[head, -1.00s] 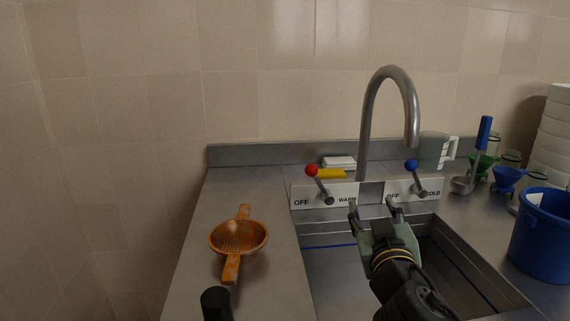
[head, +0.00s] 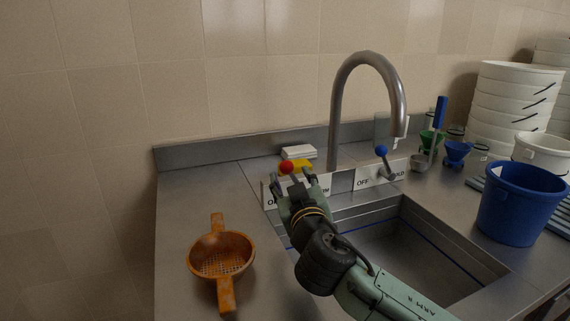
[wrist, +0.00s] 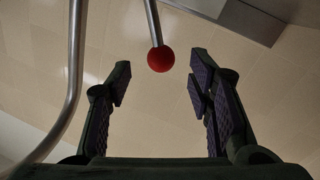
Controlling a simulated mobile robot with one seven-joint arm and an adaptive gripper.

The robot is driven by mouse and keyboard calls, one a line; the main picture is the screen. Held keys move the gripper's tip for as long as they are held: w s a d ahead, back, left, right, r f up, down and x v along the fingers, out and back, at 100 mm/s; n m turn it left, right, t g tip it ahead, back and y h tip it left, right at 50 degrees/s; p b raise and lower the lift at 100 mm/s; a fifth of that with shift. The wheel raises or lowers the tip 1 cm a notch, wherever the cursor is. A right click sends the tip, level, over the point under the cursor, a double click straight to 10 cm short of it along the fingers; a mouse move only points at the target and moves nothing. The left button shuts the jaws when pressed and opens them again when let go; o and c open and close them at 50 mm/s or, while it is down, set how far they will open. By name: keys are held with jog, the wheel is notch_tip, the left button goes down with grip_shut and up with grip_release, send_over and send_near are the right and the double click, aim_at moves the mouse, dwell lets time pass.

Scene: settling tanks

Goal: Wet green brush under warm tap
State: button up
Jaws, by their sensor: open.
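The warm tap's lever has a red ball knob (head: 286,167), mounted on the white panel whose lettering is partly covered by my gripper. My gripper (head: 293,181) is open and empty in front of this lever. In the wrist view the red knob (wrist: 160,59) shows between the two spread finger lines, with visible gaps on both sides. The steel spout (head: 368,60) arches over the sink (head: 400,255). The cold lever with a blue knob (head: 381,150) stands to the right on its panel, its lettering partly hidden. I see no green brush in either view.
An orange strainer (head: 221,258) lies on the left counter. A yellow sponge (head: 300,165) and white block (head: 298,152) sit behind the warm lever. A blue bucket (head: 520,205), white tubs (head: 510,105), funnels and a blue-handled ladle (head: 439,115) stand right.

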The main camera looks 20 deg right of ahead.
aim_at(288, 171)
jog(key=w, duration=0.2)
jog(key=w+p, duration=0.1)
jog(key=w, duration=0.1)
jog(key=w+d, duration=0.1)
jog(key=w, duration=0.1)
jog(key=shift+w, duration=0.1)
grip_shut()
dwell(0.5)
